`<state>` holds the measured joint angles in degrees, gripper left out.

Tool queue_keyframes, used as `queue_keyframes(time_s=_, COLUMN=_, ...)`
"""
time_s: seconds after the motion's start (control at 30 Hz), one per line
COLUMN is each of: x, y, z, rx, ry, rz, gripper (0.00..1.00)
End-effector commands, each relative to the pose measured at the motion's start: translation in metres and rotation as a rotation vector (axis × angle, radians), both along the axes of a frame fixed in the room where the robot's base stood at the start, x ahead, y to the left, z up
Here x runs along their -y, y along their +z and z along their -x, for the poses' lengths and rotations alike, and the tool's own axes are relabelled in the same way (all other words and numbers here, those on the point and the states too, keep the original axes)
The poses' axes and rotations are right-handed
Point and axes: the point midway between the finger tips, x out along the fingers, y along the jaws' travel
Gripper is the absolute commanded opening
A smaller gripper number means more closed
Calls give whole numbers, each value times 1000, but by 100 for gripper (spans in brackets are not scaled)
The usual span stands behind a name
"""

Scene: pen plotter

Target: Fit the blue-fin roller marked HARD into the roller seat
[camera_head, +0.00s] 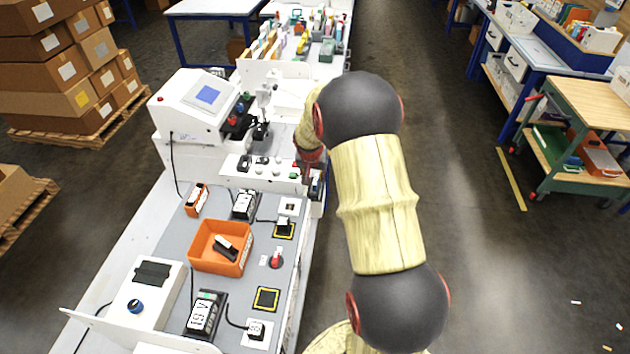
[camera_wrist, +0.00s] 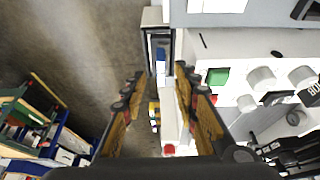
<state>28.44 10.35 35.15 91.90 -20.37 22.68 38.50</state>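My gripper (camera_head: 308,174) is over the right edge of the bench, beside the white control strip, and partly hidden by my arm. In the wrist view its two fingers (camera_wrist: 160,76) are apart, with nothing between the tips. A small blue part (camera_wrist: 161,54) shows beyond the fingertips inside a narrow pale-framed slot. I cannot tell whether it is the blue fin of the roller. No HARD marking is readable in either view. The white plotter machine (camera_head: 193,104) stands at the back left of the bench. I cannot make out the roller seat.
A control strip with pale knobs and a green button (camera_wrist: 217,76) lies right of the fingers in the wrist view. On the bench are an orange bin (camera_head: 205,258) with black parts, a white box with a blue knob (camera_head: 135,306), and black blocks. Floor right of the bench is open.

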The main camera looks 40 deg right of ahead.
Motion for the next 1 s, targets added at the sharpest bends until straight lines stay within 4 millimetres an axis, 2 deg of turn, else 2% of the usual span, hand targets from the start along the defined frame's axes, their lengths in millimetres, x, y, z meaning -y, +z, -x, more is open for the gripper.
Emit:
queue_keyframes(time_s=0.03, x=-3, y=12, z=2, rx=4, ry=1, rz=2, gripper=30)
queue_keyframes(time_s=0.1, x=-7, y=23, z=5, rx=2, ry=1, rz=1, gripper=30)
queue_keyframes(time_s=0.37, x=-15, y=47, z=13, rx=0, ry=3, rz=2, gripper=30)
queue_keyframes(time_s=0.47, x=-27, y=66, z=13, rx=6, ry=26, rz=7, gripper=30)
queue_keyframes(time_s=0.57, x=-56, y=102, z=19, rx=13, ry=85, rz=16, gripper=30)
queue_keyframes(time_s=0.67, x=-100, y=148, z=36, rx=19, ry=175, rz=26, gripper=30)
queue_keyframes(time_s=0.7, x=-120, y=166, z=45, rx=23, ry=217, rz=30, gripper=30)
queue_keyframes(time_s=0.8, x=-167, y=204, z=75, rx=30, ry=321, rz=36, gripper=30)
queue_keyframes(time_s=0.9, x=-210, y=235, z=112, rx=41, ry=428, rz=42, gripper=30)
queue_keyframes(time_s=1.0, x=-250, y=255, z=153, rx=52, ry=540, rz=45, gripper=30)
